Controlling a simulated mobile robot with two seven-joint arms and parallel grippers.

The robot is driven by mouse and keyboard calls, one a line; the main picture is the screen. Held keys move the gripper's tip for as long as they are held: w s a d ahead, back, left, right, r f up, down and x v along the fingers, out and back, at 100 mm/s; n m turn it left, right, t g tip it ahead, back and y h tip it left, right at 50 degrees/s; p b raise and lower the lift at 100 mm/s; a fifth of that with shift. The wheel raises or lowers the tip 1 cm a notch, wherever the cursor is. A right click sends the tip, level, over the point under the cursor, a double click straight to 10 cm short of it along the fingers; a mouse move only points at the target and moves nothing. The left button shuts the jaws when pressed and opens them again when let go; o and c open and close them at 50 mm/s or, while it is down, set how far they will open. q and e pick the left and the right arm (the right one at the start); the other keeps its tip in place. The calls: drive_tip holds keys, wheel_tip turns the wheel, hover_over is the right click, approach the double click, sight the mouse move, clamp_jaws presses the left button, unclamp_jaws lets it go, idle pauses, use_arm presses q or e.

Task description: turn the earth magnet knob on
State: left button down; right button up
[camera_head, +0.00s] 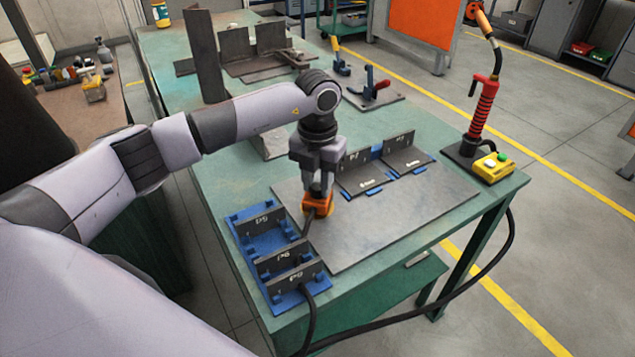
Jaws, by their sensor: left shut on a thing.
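The earth magnet (318,207) is a small orange block near the left part of the flat grey steel plate (405,225), with a dark cable leading down from it. My left gripper (318,194) points straight down and is shut on the top of the earth magnet. The fingers hide the knob, so its setting cannot be seen. Whether the magnet touches the plate is hard to tell. My right gripper is not in view.
Blue fixtures with dark parts stand left of the plate (265,232) and behind it (365,185). A red-handled torch (483,110) and a yellow button box (492,167) stand at the right corner. The plate's right half is clear.

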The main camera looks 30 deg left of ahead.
use_arm(q)
drive_tip(key=m+b, duration=0.1)
drive_tip(key=m, duration=0.2)
drive_tip(key=shift+m, duration=0.4)
drive_tip(key=m, duration=0.3)
drive_tip(key=shift+m+b, duration=0.3)
drive_tip(key=shift+b, duration=0.05)
drive_tip(key=shift+m+b, duration=0.45)
drive_tip(key=shift+m, duration=1.55)
drive_tip(key=c, duration=0.9)
unclamp_jaws()
drive_tip(key=shift+c, duration=0.2)
drive_tip(key=shift+o, duration=0.6)
drive_tip(key=shift+r, duration=0.1)
